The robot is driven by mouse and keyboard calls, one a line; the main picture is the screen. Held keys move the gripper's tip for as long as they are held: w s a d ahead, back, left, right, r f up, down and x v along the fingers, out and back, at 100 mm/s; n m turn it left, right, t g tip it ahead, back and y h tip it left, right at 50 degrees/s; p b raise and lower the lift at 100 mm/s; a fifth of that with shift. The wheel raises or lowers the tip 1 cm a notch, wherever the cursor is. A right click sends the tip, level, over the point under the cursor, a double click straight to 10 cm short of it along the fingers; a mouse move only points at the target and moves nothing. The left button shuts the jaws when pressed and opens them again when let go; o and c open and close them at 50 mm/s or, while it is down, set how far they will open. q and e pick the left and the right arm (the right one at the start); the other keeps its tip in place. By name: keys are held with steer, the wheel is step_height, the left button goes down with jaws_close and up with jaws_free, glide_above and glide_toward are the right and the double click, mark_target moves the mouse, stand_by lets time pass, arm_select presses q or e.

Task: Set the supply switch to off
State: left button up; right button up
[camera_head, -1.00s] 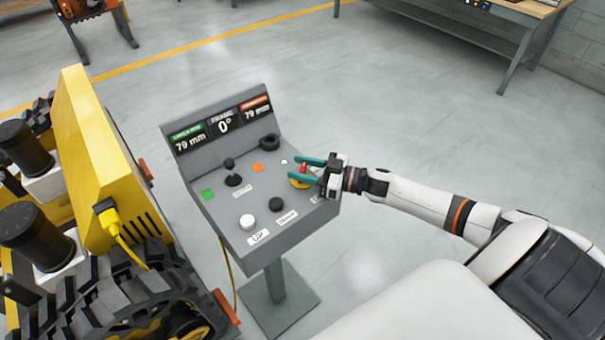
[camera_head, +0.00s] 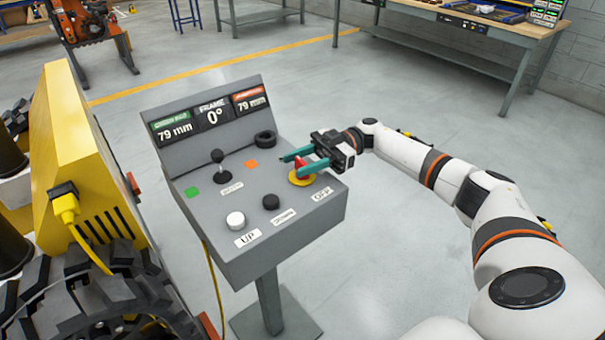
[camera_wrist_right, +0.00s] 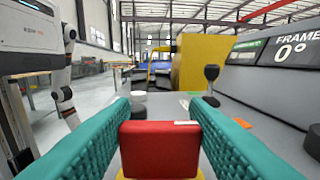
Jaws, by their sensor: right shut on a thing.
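The supply switch is a red handle (camera_head: 303,168) on a round yellow base (camera_head: 300,180), at the right side of the grey control panel (camera_head: 190,220). A label reading OFF (camera_head: 322,194) lies in front of it. My right gripper (camera_head: 291,156) reaches in from the far right with its teal fingers around the red handle, shut on it. My left gripper is not in view.

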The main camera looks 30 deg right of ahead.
steer(key=shift+n+g+b, duration=0.6)
steer(key=shift+g, duration=0.3)
steer(key=o, duration=1)
steer(key=shift+r, duration=0.1)
